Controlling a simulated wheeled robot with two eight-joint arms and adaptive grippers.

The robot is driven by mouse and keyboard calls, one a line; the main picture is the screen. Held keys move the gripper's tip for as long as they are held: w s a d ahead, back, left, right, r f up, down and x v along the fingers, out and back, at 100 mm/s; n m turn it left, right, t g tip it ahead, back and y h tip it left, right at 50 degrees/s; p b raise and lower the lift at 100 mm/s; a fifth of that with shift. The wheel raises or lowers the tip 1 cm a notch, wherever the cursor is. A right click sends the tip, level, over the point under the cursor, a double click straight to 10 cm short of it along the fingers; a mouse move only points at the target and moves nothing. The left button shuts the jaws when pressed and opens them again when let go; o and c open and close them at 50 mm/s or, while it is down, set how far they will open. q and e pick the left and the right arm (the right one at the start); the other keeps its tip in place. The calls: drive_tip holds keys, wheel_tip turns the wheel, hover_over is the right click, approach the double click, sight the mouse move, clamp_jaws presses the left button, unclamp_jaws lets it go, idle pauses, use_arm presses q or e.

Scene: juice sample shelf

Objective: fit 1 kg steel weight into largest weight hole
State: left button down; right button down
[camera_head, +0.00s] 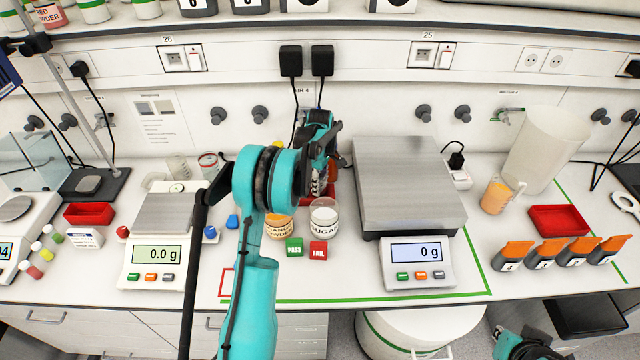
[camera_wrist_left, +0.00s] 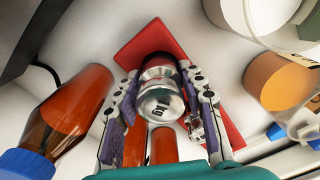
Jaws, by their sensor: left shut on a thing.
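The 1 kg steel weight (camera_wrist_left: 160,98) is a shiny knobbed cylinder with its "kg" mark facing the left wrist camera. My left gripper (camera_wrist_left: 160,110) is shut on it, with a finger on each side. In the left wrist view, a red block or tray (camera_wrist_left: 146,42) lies behind the weight; its holes cannot be made out. In the head view, my left gripper (camera_head: 325,185) is at the back middle of the bench, and my arm hides most of what it holds. Part of my right arm shows at the bottom right edge; its jaws are unclear.
A large scale (camera_head: 415,180) stands right of my left gripper. The sugar beaker (camera_head: 323,218) and an orange-powder beaker (camera_head: 278,228) stand in front. A blue-capped bottle (camera_wrist_left: 65,115) is close by in the left wrist view. A small scale (camera_head: 160,245) stands left.

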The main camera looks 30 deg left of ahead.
use_arm(q)
drive_tip(key=shift+f, duration=0.2)
drive_tip(key=c, duration=0.8)
unclamp_jaws()
drive_tip(key=shift+r, duration=0.1)
drive_tip(key=shift+c, duration=0.2)
